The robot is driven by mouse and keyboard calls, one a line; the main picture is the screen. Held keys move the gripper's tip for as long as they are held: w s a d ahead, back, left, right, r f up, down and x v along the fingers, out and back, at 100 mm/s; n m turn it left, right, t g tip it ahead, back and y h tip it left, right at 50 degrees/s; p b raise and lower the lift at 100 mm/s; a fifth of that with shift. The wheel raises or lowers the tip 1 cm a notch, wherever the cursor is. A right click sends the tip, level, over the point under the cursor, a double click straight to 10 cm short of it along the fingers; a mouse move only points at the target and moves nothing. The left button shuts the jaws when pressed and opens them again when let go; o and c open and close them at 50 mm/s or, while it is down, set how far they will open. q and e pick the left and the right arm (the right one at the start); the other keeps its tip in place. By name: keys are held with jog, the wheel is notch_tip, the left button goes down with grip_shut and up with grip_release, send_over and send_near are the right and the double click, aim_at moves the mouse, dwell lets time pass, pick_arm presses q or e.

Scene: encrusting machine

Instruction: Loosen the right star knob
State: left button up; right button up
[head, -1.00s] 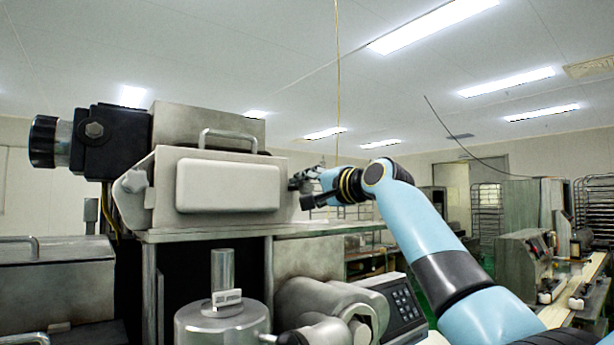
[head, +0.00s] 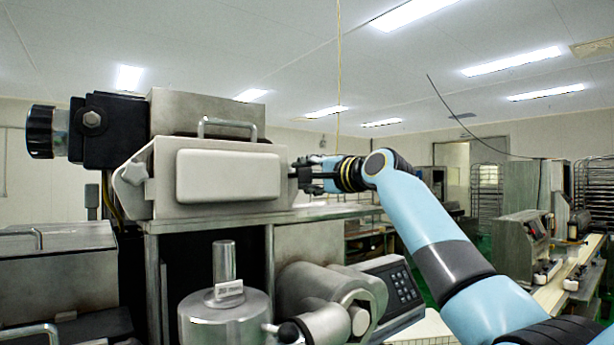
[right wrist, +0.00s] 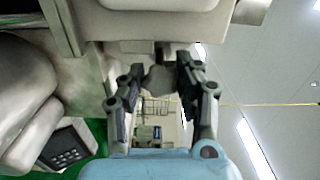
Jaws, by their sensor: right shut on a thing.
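The right star knob, a grey lobed knob (right wrist: 160,79), sits on the side of the machine's metal hopper housing (head: 160,190). In the right wrist view it lies between the two dark fingers of my right gripper (right wrist: 158,75), which is shut on it. In the head view my right gripper (head: 303,174) reaches the right end of the housing from the right and hides most of the knob. Another star knob (head: 134,173) shows on the housing's left end. My left gripper is not in view.
A metal shelf edge (head: 330,211) runs just below my right gripper. A keypad panel (head: 402,285) and a rounded metal machine part (head: 325,287) stand lower down. A yellow cord (head: 339,90) hangs behind.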

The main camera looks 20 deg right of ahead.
jog(key=o, duration=1.2)
jog(key=shift+s, duration=0.15)
jog(key=v, duration=1.1)
jog(key=shift+s+d, duration=0.15)
jog(key=shift+s, duration=0.2)
